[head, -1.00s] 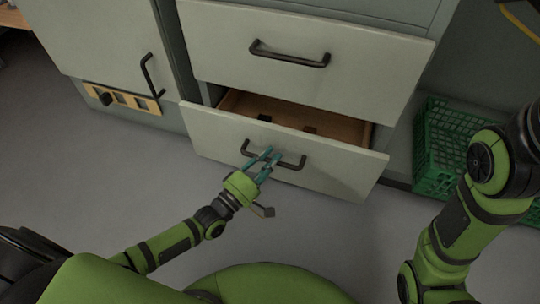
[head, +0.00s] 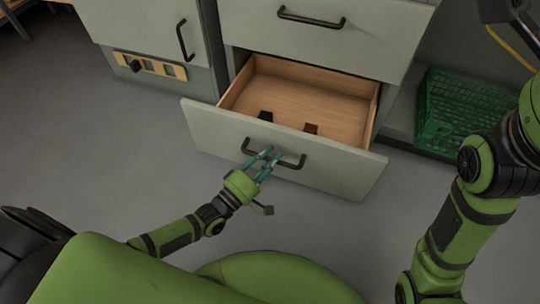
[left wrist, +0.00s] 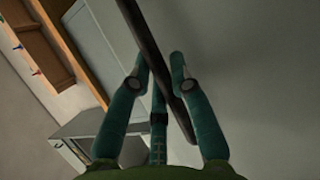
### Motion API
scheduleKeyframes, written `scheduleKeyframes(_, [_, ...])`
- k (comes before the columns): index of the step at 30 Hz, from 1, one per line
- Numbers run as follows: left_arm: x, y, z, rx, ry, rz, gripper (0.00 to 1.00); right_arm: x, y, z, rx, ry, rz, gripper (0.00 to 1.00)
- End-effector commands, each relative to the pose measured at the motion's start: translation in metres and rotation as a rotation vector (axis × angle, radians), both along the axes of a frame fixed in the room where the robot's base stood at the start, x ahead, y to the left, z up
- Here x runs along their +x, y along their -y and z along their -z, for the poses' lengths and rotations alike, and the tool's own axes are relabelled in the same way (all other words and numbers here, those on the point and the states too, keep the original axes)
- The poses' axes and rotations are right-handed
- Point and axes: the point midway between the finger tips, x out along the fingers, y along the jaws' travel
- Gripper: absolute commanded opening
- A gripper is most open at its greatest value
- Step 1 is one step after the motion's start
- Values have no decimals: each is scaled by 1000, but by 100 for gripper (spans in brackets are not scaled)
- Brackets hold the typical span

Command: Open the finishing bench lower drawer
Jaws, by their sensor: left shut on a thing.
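The lower drawer (head: 272,151) of the grey finishing bench stands well open in the head view, its wooden inside showing. Its dark bar handle (head: 290,164) is on the pale front panel. My left gripper (head: 264,157) is at the handle, its teal fingers shut on the bar near its middle. In the left wrist view the dark handle (left wrist: 146,38) runs between the fingers (left wrist: 157,75). Two small dark items (head: 266,116) and (head: 311,128) lie in the drawer near its front. My right arm (head: 470,215) shows at the right, but its gripper is out of view.
The upper drawer (head: 330,30) above is shut. A cupboard door (head: 150,28) with a handle is at the left. A green crate (head: 462,112) stands to the right of the drawer. Bare grey floor (head: 90,130) lies to the left and in front.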

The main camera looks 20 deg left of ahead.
Motion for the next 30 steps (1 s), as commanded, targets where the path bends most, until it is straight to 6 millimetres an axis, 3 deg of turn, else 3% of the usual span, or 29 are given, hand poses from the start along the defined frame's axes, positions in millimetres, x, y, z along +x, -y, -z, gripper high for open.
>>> scheduleKeyframes(9, [0,1,0,3,0,1,0,1,-1,0,-3,-3,0,40])
scheduleKeyframes(10, [0,1,0,3,0,1,29,1,-1,0,-3,-3,0,40])
scheduleKeyframes(11, [0,1,0,3,0,1,41,1,-1,0,-3,-3,-1,40])
scheduleKeyframes(12, [0,1,0,3,0,1,46,1,-1,0,-3,-3,-1,40])
scheduleKeyframes(23, [-4,-1,1,1,-1,1,46,1,-2,-1,-8,-2,1,40])
scheduleKeyframes(30, [-36,-16,8,3,-4,1,46,1,-1,-1,-5,-1,0,40])
